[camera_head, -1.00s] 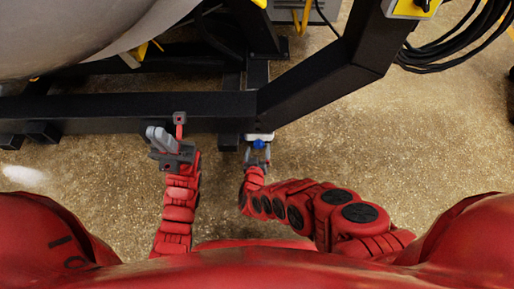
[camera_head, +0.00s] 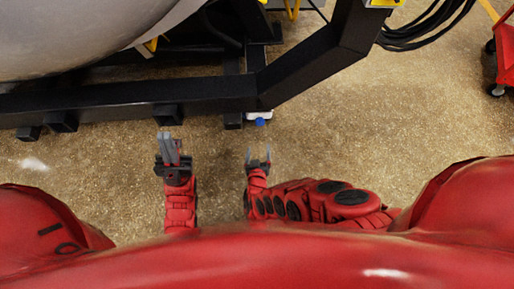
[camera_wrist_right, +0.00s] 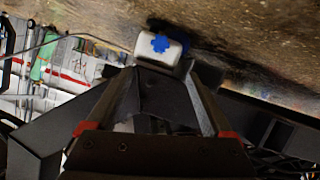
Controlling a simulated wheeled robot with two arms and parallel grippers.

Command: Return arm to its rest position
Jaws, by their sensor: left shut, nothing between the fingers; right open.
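My left gripper (camera_head: 168,150) is shut and empty in the head view, in front of the black frame beam and apart from it. My right gripper (camera_head: 259,156) is open and empty in the head view, to the right of the left one. A white block with a blue knob (camera_head: 260,121) sits on the frame just beyond the right gripper, with a gap between them. In the right wrist view, the open fingers (camera_wrist_right: 158,100) show with the white block and blue knob (camera_wrist_right: 160,43) beyond them.
The black steel frame (camera_head: 95,97) of the furnace runs across ahead, with the grey vessel (camera_head: 80,35) above it. Black cables (camera_head: 425,30) hang at the upper right. A red cart (camera_head: 504,55) stands at the right edge. The speckled floor (camera_head: 400,110) is clear.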

